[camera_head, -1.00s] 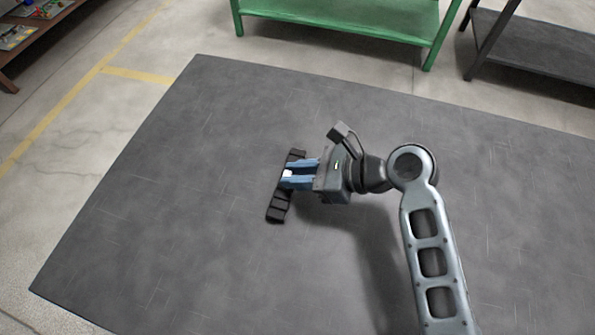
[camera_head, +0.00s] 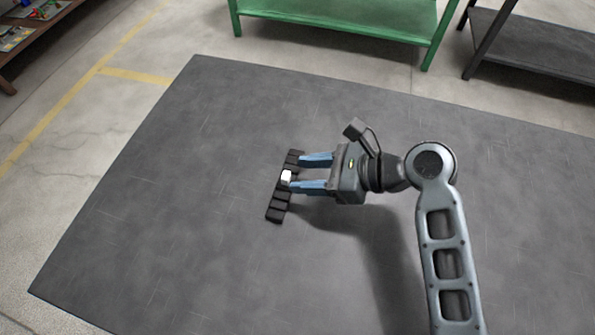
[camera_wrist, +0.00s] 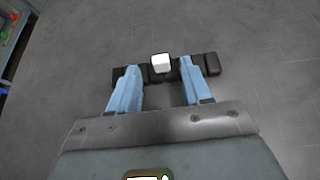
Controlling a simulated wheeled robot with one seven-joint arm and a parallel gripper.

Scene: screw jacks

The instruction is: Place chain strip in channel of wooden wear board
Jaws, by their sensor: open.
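A black segmented strip (camera_head: 276,208), which looks like the chain strip, lies on the dark grey floor mat. A small white block (camera_head: 286,176) sits at its middle. In the wrist view the strip (camera_wrist: 211,64) runs across the picture with the white block (camera_wrist: 160,63) between my fingers. My gripper (camera_head: 298,173) is open, with its blue fingers spread at the strip's right edge. In the wrist view my gripper's fingertips (camera_wrist: 160,68) overlap the strip on both sides of the block; I cannot tell whether they touch it. I see no wooden board with a channel.
The dark mat (camera_head: 180,230) is otherwise clear around the strip. A green bench (camera_head: 340,18) and a dark shelf (camera_head: 540,45) stand beyond its far edge. A brown shelf with small coloured items (camera_head: 28,40) is at the far left. A yellow line (camera_head: 60,110) marks the floor.

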